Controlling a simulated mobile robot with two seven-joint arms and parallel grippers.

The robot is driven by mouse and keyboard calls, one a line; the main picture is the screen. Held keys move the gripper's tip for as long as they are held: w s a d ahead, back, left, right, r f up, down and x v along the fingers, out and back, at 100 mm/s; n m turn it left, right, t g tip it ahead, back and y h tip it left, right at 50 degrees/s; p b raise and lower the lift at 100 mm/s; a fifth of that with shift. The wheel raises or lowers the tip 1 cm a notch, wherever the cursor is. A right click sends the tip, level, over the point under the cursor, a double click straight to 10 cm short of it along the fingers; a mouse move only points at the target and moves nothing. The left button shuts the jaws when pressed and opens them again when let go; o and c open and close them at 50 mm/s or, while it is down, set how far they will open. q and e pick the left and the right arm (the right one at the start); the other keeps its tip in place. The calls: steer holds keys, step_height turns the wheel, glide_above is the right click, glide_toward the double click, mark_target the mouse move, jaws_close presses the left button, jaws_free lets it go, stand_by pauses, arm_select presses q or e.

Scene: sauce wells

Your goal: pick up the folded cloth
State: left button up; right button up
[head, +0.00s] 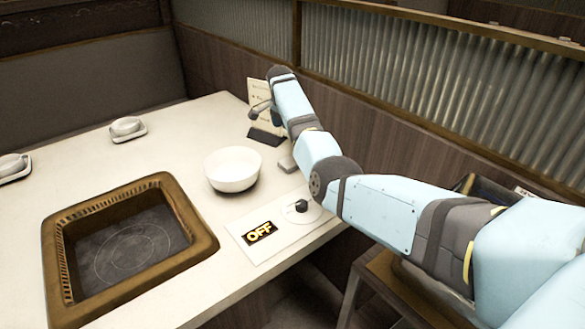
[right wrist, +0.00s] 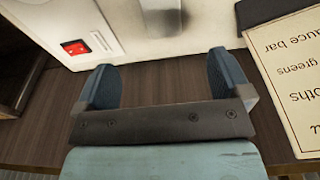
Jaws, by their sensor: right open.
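No cloth can be made out with certainty. A small grey item (head: 288,163) lies on the table right of the white bowl, partly behind my right arm; I cannot tell whether it is folded cloth. My left gripper is not in view.
A white bowl (head: 232,170) stands mid-table. A framed cooking plate (head: 190,207) and an OFF panel with a knob (head: 302,206) are nearer. White items sit on small trays (head: 130,136) at left. A menu card (right wrist: 290,75) and a red switch (right wrist: 75,47) are near the gripper.

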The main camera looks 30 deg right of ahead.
steer(key=b, duration=0.2)
glide_above(293, 160)
steer(key=a, duration=0.1)
steer(key=f, duration=0.8)
steer(key=shift+s, duration=0.2)
steer(key=f+b, duration=0.1)
steer(key=f, duration=0.1)
steer(key=d+f+b, duration=0.1)
steer(key=f, duration=0.2)
steer(key=shift+w+f, duration=0.2)
steer(key=c, duration=1)
